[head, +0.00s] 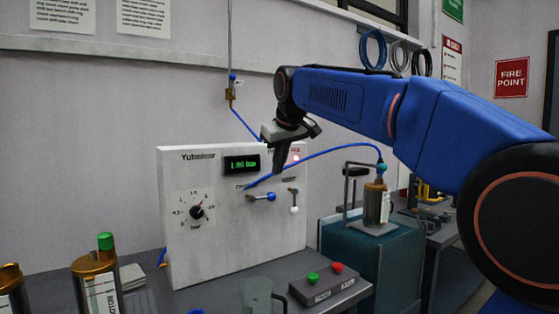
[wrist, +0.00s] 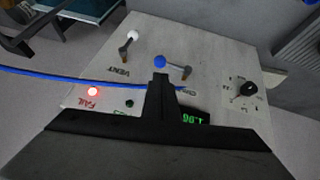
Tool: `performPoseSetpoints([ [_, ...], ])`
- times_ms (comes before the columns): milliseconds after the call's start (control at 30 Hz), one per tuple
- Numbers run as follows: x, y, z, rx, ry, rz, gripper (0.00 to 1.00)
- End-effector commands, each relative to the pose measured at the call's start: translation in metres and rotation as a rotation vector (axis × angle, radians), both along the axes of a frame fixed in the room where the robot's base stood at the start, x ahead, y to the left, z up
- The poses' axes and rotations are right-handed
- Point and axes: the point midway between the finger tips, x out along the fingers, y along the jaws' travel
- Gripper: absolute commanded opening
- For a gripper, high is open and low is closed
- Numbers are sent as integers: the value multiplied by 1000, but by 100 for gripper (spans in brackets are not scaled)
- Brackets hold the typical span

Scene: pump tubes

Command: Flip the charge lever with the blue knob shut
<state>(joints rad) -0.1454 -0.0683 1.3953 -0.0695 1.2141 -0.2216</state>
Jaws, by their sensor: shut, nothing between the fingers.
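The charge lever's blue knob (head: 271,197) is on the front of the white panel, with its arm lying nearly level and the knob to the right of its pivot. In the wrist view, which looks upside down, the blue knob (wrist: 160,61) shows just beyond my fingertips. My gripper (head: 277,172) is shut and empty, pointing down in front of the panel, above the knob in the head view. Its shut fingers (wrist: 160,80) cover part of the lettering near the lever in the wrist view. I see no clear contact with the lever.
The vent lever's white knob (head: 294,210) hangs down to the right. A blue tube (head: 330,151) runs past my fingers to a brass canister (head: 376,203). The red fail light (wrist: 92,91) is lit. A button box (head: 325,283) stands below; a dial (head: 197,212) is left.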

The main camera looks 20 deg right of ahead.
Motion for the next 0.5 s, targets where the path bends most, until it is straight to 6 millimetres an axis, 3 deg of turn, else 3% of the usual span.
performPoseSetpoints([
  [300,32,1,-47,0,2,0,0],
  [500,45,1,-66,-1,2,0,0],
])
